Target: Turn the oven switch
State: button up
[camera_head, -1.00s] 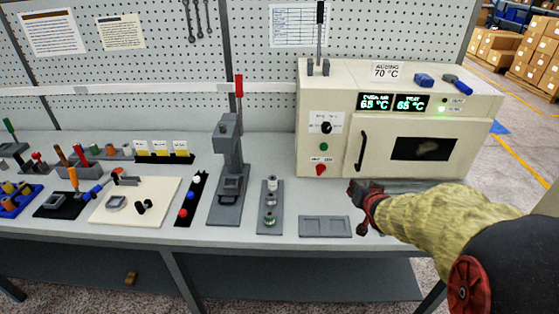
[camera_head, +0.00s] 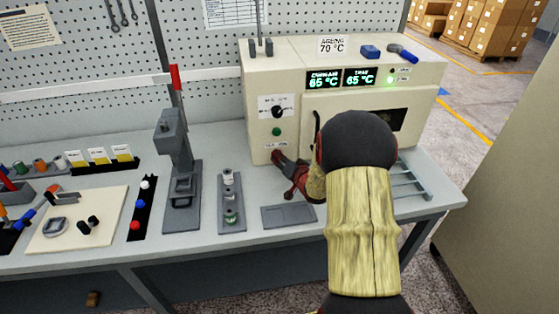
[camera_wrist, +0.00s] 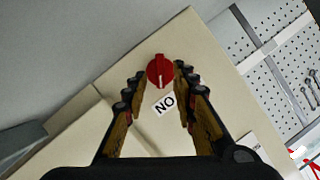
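The oven (camera_head: 262,80) is a cream box on the bench with green 65 °C readouts. In the wrist view, its red rotary switch (camera_wrist: 159,72) shows with a white pointer line, beside a label that reads "NO" in the picture. My gripper (camera_wrist: 160,76) is open, with one finger on each side of the switch; whether either finger touches it I cannot tell.
A black dial (camera_head: 278,112) and a green button (camera_head: 276,131) sit above my gripper on the oven panel. A grey tray (camera_head: 288,216) and a spindle holder (camera_head: 230,202) lie close by. A lever press (camera_head: 181,180) stands further left.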

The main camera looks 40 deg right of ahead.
jog(key=shift+w+d+f, duration=0.15)
jog(key=shift+w+f, duration=0.1)
jog(key=shift+w, duration=0.35)
jog(key=c, duration=0.4)
grip_shut()
